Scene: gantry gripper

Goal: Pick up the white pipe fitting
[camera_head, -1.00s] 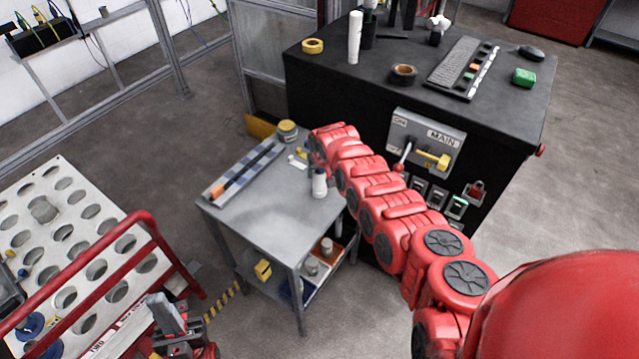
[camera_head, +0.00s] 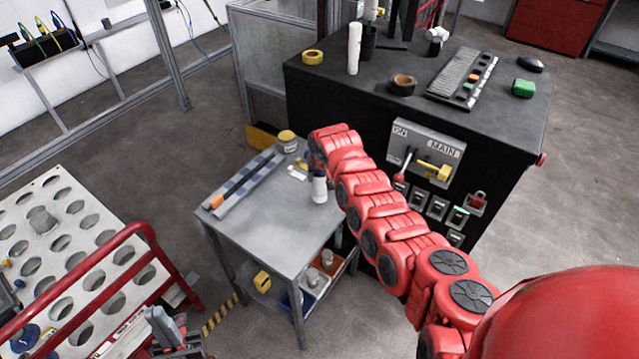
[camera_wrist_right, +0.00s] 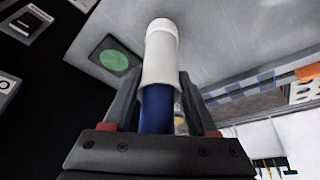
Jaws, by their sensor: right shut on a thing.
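A white cylinder with a blue lower part (camera_wrist_right: 160,62) is between the two fingers of my right gripper (camera_wrist_right: 160,105), which is shut on it. In the head view a white upright cylinder (camera_head: 319,189) shows at the small grey table, just below the end of my right arm; the right fingers are mostly hidden there. I cannot tell whether this cylinder is the pipe fitting. A small white piece (camera_head: 297,172) lies on the table beside it, and another white fitting-like piece (camera_head: 437,35) is on the black cabinet. My left gripper (camera_head: 172,330) is low at the left, its opening unclear.
The grey table (camera_head: 268,228) also holds a long ruler-like bar (camera_head: 243,186) and a yellow-lidded jar (camera_head: 286,141). The black cabinet (camera_head: 340,85) with a switch panel stands close behind my right arm. A red rail (camera_head: 90,262) and white perforated board (camera_head: 60,225) are left.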

